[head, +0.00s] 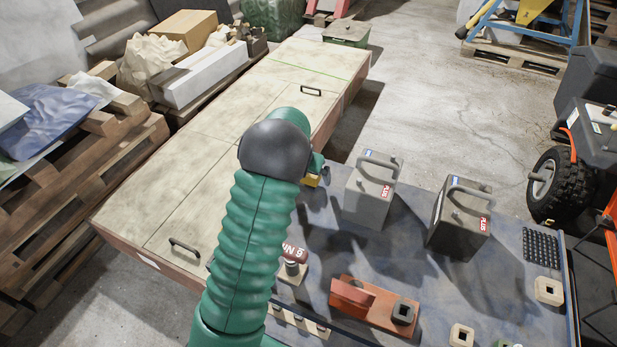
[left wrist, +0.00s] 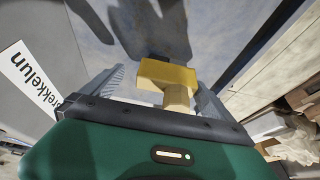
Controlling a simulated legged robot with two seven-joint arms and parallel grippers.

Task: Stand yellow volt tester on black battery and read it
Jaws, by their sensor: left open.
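The yellow volt tester (left wrist: 168,76) shows in the left wrist view as a block with a narrower stem, between the two fingers of my left gripper (left wrist: 155,88). The fingers are apart, one on each side of it; contact is not clear. In the head view only a bit of yellow (head: 311,180) shows beside my left gripper (head: 318,168), which my green arm mostly hides. A dark battery (head: 460,226) with a grey handle and red PLUS label stands on the blue-grey table. A lighter grey battery (head: 369,196) stands left of it, nearer the gripper.
The blue-grey table (head: 345,255) also holds a red-brown block holder (head: 376,305), a black grid mat (head: 541,248) and several pale square pieces. A long wooden bench (head: 215,130) lies on the left. A black-tyred wheel (head: 560,185) stands at the right.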

